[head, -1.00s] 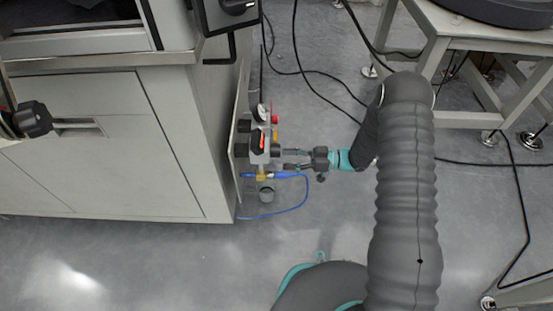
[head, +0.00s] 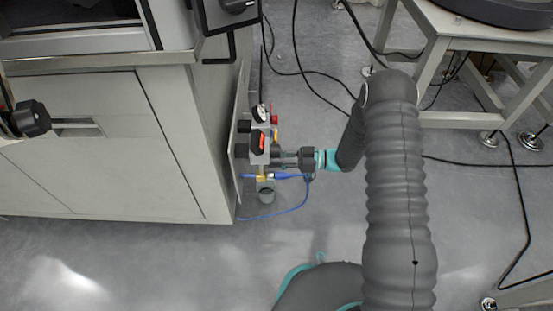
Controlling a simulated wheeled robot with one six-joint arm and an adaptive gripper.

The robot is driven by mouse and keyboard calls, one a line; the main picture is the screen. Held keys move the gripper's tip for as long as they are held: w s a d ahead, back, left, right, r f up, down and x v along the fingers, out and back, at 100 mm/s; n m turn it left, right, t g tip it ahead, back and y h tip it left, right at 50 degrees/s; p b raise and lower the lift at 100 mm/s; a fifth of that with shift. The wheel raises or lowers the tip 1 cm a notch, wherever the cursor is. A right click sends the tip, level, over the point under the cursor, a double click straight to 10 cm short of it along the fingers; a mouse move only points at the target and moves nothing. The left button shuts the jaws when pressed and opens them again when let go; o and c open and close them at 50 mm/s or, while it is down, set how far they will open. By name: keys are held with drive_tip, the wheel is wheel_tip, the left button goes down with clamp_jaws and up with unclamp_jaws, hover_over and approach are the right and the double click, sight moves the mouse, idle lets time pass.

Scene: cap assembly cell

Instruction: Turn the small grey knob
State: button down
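The air valve assembly (head: 258,152) is mounted on a plate on the side of the grey cabinet, left of my arm. It has black and orange parts, a small gauge and a red piece. The small grey knob (head: 275,152) seems to be the dark stub on its right side, mostly covered by my gripper. My gripper (head: 281,157) points left, with its fingertips at the knob. From this height I cannot tell whether the fingers touch it, or whether they are open or shut.
A blue hose (head: 290,176) loops just below my gripper from a brass fitting, above a small grey cup (head: 266,195). The cabinet (head: 130,150) fills the left. A white-framed table (head: 470,30) stands at upper right. Black cables cross the floor behind.

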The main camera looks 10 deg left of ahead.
drive_tip(key=shift+n, duration=2.4)
drive_tip(key=c, duration=0.9)
unclamp_jaws()
drive_tip(key=shift+c, duration=0.2)
drive_tip(key=v, duration=1.2)
